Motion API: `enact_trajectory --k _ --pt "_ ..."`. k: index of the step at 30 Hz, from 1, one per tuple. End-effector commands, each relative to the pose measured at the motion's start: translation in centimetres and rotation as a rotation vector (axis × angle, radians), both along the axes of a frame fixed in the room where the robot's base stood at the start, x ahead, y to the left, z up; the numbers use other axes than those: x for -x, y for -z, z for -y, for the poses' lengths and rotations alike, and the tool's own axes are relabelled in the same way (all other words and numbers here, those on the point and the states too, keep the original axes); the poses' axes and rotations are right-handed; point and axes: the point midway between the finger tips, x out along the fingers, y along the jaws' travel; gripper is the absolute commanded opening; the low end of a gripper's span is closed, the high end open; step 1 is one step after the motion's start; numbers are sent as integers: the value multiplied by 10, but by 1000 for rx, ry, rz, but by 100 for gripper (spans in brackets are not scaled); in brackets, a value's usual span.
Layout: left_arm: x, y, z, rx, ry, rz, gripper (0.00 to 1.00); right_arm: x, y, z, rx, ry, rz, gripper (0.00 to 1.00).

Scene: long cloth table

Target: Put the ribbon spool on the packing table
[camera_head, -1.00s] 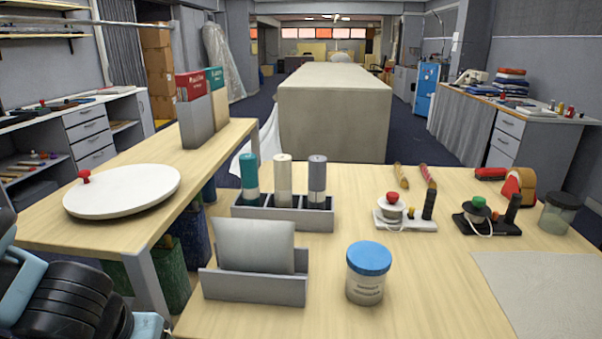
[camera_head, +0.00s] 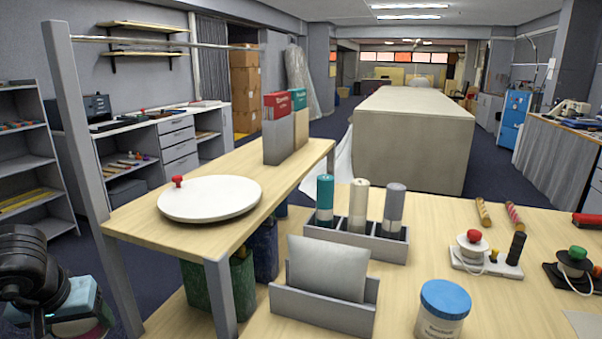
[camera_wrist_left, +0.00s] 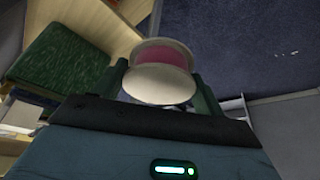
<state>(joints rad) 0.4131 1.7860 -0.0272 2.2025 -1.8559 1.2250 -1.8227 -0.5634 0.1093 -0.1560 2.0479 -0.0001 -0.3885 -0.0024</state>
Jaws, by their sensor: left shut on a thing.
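The ribbon spool (camera_wrist_left: 165,54), with pinkish-red ribbon between cream flanges, sits between the fingers of my left gripper (camera_wrist_left: 161,78) in the left wrist view. The gripper is shut on it. In the head view my left gripper (camera_head: 75,308) is at the bottom left corner, and part of the spool (camera_head: 82,329) shows below it, cut by the frame edge. They are left of the wooden table (camera_head: 125,222) that bears a white round disc with a red knob. The front wooden table (camera_head: 250,325) is at right. No label shows which is the packing table. My right gripper is not in view.
The left wooden table has an upright post (camera_head: 80,135) and red and green binders (camera_head: 285,125). Green (camera_head: 244,285) and blue bins stand under it. The front table holds a grey roll rack (camera_head: 350,238), a cushion in a tray and a blue-lidded jar (camera_head: 443,308). Shelves (camera_head: 25,160) stand far left.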

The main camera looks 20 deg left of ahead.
Motion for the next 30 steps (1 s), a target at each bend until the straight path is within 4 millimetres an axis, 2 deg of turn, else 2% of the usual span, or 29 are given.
enact_trajectory --k 4,12,17,20,24,30 --pt "4 11 3 8 -10 4 48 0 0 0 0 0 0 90" --pt "6 20 7 -2 -10 6 48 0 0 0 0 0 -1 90" --pt "5 37 26 6 12 7 48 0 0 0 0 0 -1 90" --pt "1 48 49 7 50 8 48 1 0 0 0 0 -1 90" --pt "-8 58 90 6 139 10 48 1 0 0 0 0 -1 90" --pt "-22 57 157 2 303 11 48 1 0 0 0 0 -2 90"
